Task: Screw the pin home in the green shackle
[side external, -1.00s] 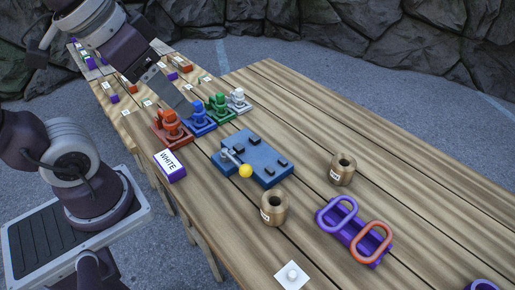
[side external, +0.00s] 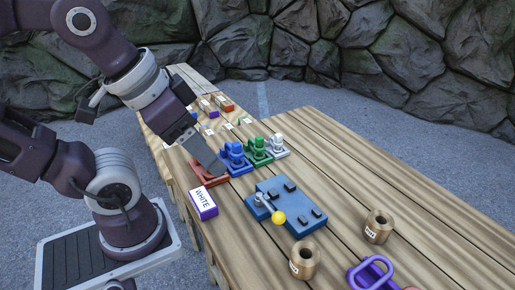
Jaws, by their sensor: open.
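The green shackle (side external: 259,149) stands upright on its green base, between the blue shackle (side external: 235,154) and the white shackle (side external: 278,144). Its pin is too small to make out clearly. My gripper (side external: 212,163) is low over the red base (side external: 209,178), left of the blue and green shackles, and hides most of the red shackle. Its fingers are seen nearly edge-on. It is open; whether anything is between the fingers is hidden.
A box marked WHITE (side external: 203,203) stands in front of the red base. A blue plate (side external: 296,220) with a yellow-knobbed lever (side external: 278,218) is nearer.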

